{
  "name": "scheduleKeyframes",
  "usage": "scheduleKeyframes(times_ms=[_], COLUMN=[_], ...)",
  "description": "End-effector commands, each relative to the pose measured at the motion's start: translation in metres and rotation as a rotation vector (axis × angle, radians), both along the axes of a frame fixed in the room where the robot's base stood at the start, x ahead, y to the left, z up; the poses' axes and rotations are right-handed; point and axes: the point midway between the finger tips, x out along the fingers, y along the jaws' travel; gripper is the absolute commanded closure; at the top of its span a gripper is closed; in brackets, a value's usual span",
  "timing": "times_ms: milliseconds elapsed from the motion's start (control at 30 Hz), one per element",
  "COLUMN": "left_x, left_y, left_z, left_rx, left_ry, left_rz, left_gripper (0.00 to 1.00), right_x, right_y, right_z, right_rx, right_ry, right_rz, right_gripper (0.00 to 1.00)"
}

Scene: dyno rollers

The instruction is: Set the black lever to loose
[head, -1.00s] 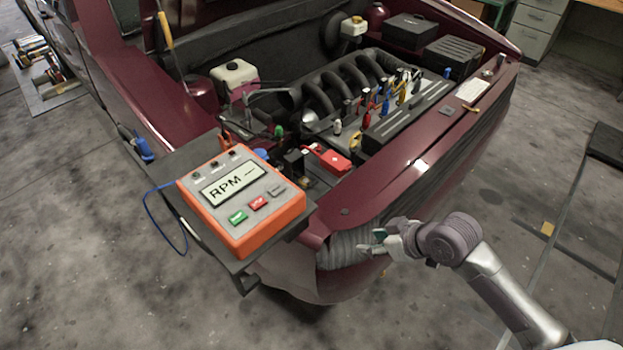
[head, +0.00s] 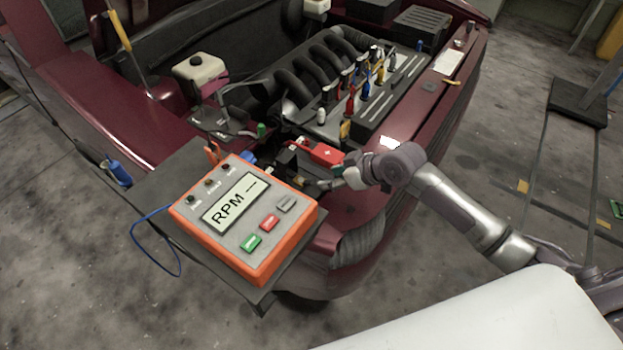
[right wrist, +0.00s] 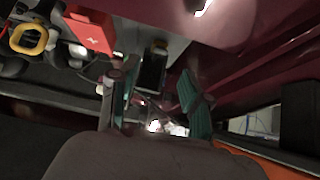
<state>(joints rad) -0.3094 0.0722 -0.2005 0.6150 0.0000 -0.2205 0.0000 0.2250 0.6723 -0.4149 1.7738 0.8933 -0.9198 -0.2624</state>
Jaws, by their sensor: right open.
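My right gripper (head: 334,179) is over the front edge of the engine bay, just below the red part with a white cross (head: 320,152). In the right wrist view its two teal-padded fingers (right wrist: 153,98) are apart, with nothing held. A small black block-like piece (right wrist: 153,68) shows ahead, between the finger directions; it may be the black lever, but I cannot tell its setting. In the head view a black piece (head: 287,158) stands left of the red part, near the gripper. My left gripper is not in view.
The orange RPM meter (head: 245,222) sits on a dark shelf left of my gripper. The maroon car body (head: 405,155) runs along the right. Several coloured-handled tools (head: 365,90) stand upright on the engine. A yellow ring (right wrist: 30,38) shows in the right wrist view.

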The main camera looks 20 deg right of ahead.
Motion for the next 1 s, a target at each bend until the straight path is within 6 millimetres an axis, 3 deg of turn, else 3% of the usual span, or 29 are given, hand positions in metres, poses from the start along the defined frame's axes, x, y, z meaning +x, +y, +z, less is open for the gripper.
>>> scheduleKeyframes(times_ms=[200,400,833,1000], left_x=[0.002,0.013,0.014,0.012], left_y=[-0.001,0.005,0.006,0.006], left_z=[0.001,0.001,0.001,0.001], left_rx=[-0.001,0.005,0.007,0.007], left_ry=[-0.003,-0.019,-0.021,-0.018], left_rz=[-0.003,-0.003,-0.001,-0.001], left_gripper=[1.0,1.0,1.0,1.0], right_x=[0.027,0.043,0.048,0.048], right_y=[0.022,0.033,0.038,0.037], right_z=[-0.033,-0.053,-0.06,-0.06], right_rx=[0.003,0.001,-0.002,-0.001], right_ry=[0.0,-0.001,-0.001,-0.001], right_rz=[-0.001,-0.001,0.001,0.0], right_gripper=[0.52,0.52,0.52,0.79])
